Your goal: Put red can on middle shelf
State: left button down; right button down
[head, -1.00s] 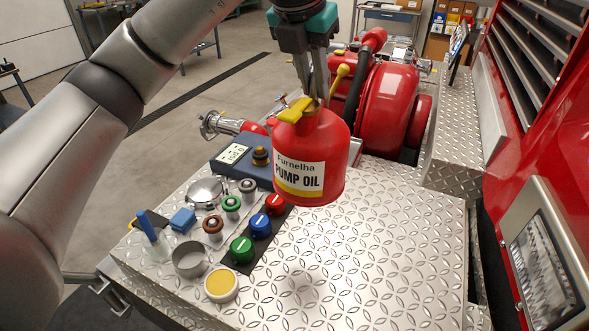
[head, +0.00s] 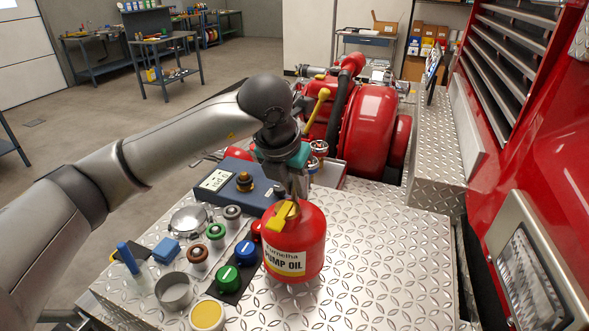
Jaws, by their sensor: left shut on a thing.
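The red can (head: 303,243), labelled pump oil, has a yellow cap and spout piece on top. It is upright over the diamond-plate deck (head: 385,260); I cannot tell whether its base touches the plate. My left gripper (head: 291,197) comes down from above and is shut on the top of the can. The can's top and the fingertips partly hide each other. My right gripper is not in view. No middle shelf can be made out with certainty.
Knobs, including a green knob (head: 228,278) and a blue knob (head: 246,252), sit left of the can. A blue meter box (head: 238,186) and a red pump (head: 362,130) are behind. The deck right of the can is clear.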

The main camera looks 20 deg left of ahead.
aim_at(293, 199)
pick_arm(q)
jog(key=shift+f, duration=2)
jog(key=shift+f, duration=0.2)
jog(key=c, duration=1.2)
grip_release()
jog(key=shift+f, duration=0.15)
jog(key=o, duration=0.4)
jog(key=shift+s, duration=0.1)
